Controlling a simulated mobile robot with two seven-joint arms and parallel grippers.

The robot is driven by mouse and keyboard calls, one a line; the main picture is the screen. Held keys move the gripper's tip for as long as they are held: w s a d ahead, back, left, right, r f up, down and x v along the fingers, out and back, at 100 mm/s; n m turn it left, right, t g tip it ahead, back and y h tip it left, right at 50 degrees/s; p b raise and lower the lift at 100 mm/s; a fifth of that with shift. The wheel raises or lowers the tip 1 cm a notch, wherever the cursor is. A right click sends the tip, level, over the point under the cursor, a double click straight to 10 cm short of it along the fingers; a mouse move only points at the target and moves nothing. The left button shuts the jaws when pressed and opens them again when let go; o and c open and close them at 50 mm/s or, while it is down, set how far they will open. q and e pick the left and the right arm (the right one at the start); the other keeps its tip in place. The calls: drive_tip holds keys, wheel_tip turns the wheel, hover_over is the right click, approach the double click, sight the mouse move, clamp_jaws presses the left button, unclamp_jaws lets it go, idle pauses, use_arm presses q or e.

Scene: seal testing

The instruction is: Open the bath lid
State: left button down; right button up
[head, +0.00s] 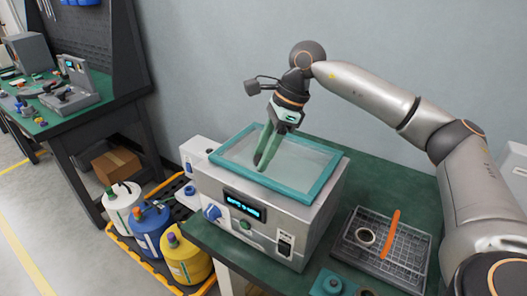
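The bath (270,231) is a grey metal box with a blue display, standing on a green table. Its lid (323,186) is a clear pane in a teal frame. The lid lies flat over the bath top and looks shut. My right gripper (260,165) reaches down from above, with its green fingers over the pane near the lid's middle. The fingertips are close together, and I cannot tell whether they are apart or touch the pane. Nothing shows held between them. My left gripper is not in view.
A metal tray (410,266) with an orange stick (391,234) lies right of the bath. A teal-capped item (329,284) stands at the front edge. Several jugs stand in a yellow-edged floor tray at left. A wall rises behind the table.

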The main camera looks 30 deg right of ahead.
clamp_jaws()
idle(1.0)
